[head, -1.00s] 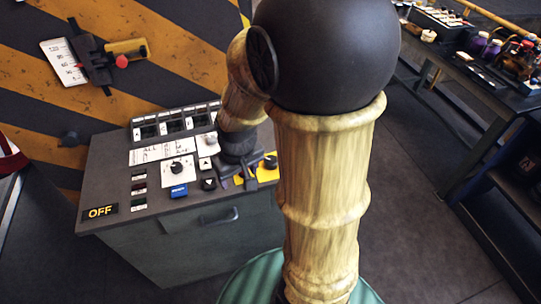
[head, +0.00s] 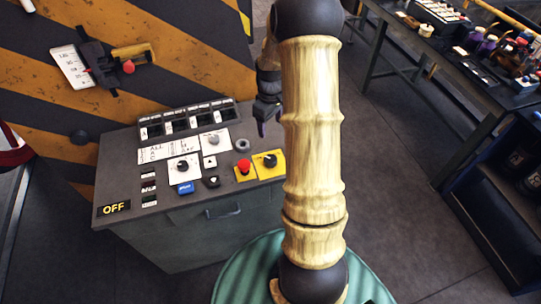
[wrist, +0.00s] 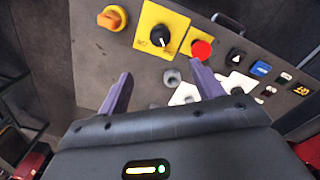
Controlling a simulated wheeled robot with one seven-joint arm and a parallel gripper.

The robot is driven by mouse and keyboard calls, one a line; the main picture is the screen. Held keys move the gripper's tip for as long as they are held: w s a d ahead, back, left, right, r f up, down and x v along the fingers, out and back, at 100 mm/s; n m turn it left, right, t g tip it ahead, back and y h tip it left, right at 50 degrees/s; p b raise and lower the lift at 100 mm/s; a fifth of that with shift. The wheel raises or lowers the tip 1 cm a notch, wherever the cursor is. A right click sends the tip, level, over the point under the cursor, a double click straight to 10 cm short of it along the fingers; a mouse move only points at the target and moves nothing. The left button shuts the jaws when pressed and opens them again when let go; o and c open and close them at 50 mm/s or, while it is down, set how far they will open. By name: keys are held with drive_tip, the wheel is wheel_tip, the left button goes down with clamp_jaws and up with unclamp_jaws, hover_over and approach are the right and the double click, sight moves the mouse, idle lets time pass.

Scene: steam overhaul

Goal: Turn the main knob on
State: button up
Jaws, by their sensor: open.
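A black knob (head: 270,160) sits on a yellow plate on the control cabinet's sloped top; it also shows in the wrist view (wrist: 160,37). An orange knob (wrist: 112,17) on a yellow base shows beside it in the wrist view; in the head view my arm seems to hide it. No readable label tells which is the main knob. My gripper (wrist: 163,76) is open and empty, its purple fingers spread apart, with the black knob beyond the fingertips. In the head view my gripper (head: 263,118) hangs at the cabinet's right back, partly behind my arm.
A red push button (head: 244,167) stands left of the black knob. The cabinet (head: 190,240) also carries other dials, a blue button and an OFF sign (head: 114,208). A striped wall (head: 60,110) rises behind. A cluttered workbench (head: 480,75) stands right, with clear floor between.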

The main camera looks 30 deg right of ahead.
sight(271, 159)
wheel_tip(271, 159, down, 17)
drive_tip(key=p, duration=0.5)
drive_tip(key=shift+f, duration=0.2)
idle(0.3)
drive_tip(key=c, duration=1)
